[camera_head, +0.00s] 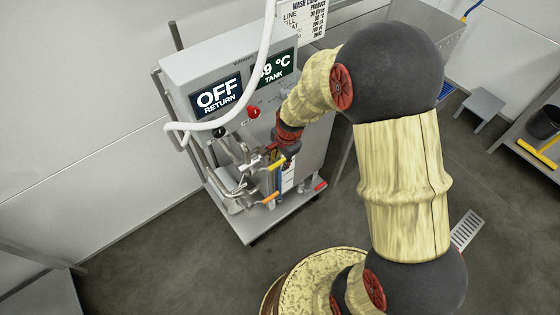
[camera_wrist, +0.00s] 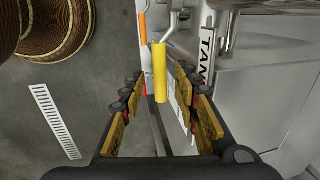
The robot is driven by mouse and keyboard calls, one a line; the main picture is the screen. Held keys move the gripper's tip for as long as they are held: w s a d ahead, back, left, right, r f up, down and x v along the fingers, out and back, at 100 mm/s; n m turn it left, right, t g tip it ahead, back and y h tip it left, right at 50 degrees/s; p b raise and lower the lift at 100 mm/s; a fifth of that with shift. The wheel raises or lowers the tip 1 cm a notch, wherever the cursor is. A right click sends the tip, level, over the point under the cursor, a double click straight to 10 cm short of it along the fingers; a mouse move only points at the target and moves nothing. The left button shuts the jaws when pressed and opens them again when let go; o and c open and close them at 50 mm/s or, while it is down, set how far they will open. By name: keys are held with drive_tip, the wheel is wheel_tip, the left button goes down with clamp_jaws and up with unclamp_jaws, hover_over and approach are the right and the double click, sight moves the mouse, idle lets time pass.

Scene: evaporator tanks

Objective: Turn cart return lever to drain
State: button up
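The grey cart (camera_head: 190,62) stands against the wall with an "OFF RETURN" display (camera_head: 216,95) and a "TANK" temperature display (camera_head: 273,68). On its front piping are a yellow lever handle (camera_head: 277,165) and, lower, an orange lever handle (camera_head: 269,198). In the wrist view, the yellow handle (camera_wrist: 160,72) points toward me, between the open fingers of my gripper (camera_wrist: 159,80), with gaps at both sides. The orange handle (camera_wrist: 142,27) is farther off, at the upper left. I cannot read which lever is the return one. My gripper (camera_head: 283,150) partly hides the piping in the head view.
A white hose (camera_head: 262,55) hangs over the cart's left front. Red (camera_head: 253,111) and black (camera_head: 219,132) knobs sit below the displays. A label reading "TAN" (camera_wrist: 208,45) is right of the yellow handle. Open floor with a drain grate (camera_head: 467,229) lies to the right.

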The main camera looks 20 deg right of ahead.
drive_tip(key=c, duration=0.8)
clamp_jaws()
